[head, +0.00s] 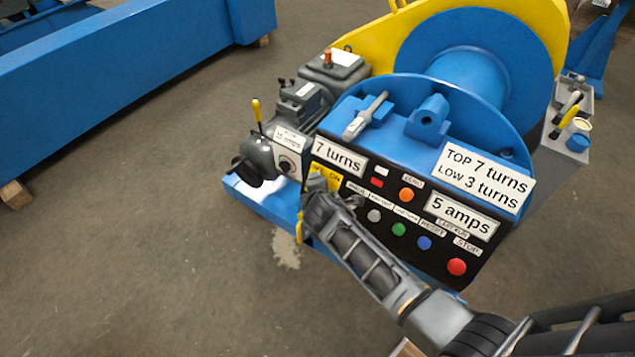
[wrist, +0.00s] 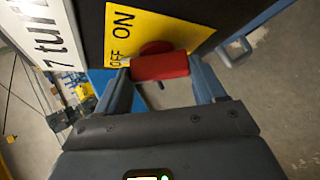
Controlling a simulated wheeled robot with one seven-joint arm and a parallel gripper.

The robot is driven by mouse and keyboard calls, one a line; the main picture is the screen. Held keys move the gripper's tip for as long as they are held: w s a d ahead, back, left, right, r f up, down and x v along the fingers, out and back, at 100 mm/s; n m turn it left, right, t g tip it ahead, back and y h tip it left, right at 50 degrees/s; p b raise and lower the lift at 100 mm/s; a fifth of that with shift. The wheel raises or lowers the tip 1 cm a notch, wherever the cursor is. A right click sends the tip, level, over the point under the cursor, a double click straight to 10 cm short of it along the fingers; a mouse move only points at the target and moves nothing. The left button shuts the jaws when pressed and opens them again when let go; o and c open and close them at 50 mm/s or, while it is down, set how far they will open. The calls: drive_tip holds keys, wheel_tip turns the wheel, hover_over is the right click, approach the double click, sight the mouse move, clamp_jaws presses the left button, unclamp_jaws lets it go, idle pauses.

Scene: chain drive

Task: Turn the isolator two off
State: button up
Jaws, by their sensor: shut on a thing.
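A red switch handle (wrist: 160,66) stands out from a yellow plate (wrist: 165,28) marked ON and OFF in the wrist view. My gripper (wrist: 161,75) is shut on this handle, one finger at each end of it. The handle lies across the space between the fingers. I cannot tell whether it is set at ON or OFF. In the head view the yellow plate (head: 326,174) shows at the left end of the black panel. My gripper (head: 317,183) is against it there and hides the handle. I see no label reading isolator two.
The black panel carries a red stop button (head: 457,267), a green button (head: 399,229), a blue button (head: 424,243) and an orange light (head: 406,195). The floor at left is clear.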

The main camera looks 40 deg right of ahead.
drive_tip(key=shift+n+g+y, duration=0.3)
drive_tip(key=shift+n+g, duration=0.4)
drive_tip(key=shift+n, duration=0.2)
drive_tip(key=o, duration=1)
drive_tip(key=shift+o, duration=0.2)
drive_tip(key=shift+r, duration=0.15)
drive_tip(key=v, duration=0.7)
drive_tip(key=shift+r, duration=0.25)
drive_tip(key=shift+s+a, duration=0.1)
drive_tip(key=shift+a, duration=0.05)
